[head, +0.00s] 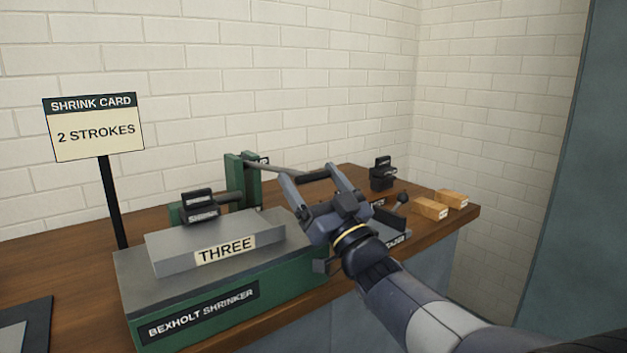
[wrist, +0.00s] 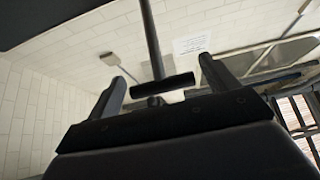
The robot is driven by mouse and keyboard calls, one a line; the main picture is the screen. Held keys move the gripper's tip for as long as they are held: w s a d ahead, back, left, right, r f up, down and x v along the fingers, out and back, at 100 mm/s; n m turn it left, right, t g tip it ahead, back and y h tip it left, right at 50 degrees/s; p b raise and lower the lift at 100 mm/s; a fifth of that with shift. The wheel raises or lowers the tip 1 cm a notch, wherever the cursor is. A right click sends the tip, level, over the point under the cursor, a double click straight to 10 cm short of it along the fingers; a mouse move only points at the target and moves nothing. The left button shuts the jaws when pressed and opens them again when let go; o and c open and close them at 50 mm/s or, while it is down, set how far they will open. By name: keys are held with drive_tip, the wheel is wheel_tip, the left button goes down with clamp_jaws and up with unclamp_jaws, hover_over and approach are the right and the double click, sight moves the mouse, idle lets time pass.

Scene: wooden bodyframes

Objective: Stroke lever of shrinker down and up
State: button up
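The green shrinker (head: 285,293), labelled "BEXHOLT SHRINKER", stands on the wooden bench. Its grey lever rod (head: 268,167) runs right from a green post (head: 236,182) and ends in a black crossbar handle (head: 316,177). My gripper (head: 307,172) is at this handle with its fingers apart. In the wrist view the handle (wrist: 165,87) lies crosswise between the two open fingers, with gaps at its ends. I cannot tell whether a finger touches it. A grey bar (head: 175,253) marked "THREE" lies on top of the shrinker, in front of black jaws (head: 198,207).
A sign (head: 95,128) reads "SHRINK CARD, 2 STROKES" on a black post at the left. Another black tool (head: 383,174) and two wooden blocks (head: 431,209) are at the bench's right end. A brick wall (head: 250,80) stands behind. My arm covers part of the bench's front right.

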drive_tip(key=shift+o, duration=0.2)
drive_tip(key=shift+r, duration=0.1)
drive_tip(key=v, duration=1.1)
drive_tip(key=shift+w+a, duration=0.1)
drive_tip(key=shift+w, duration=0.05)
drive_tip(key=x, duration=1)
drive_tip(key=shift+w+a+r, duration=0.15)
drive_tip(key=shift+w+r, duration=0.05)
drive_tip(key=shift+r, duration=0.25)
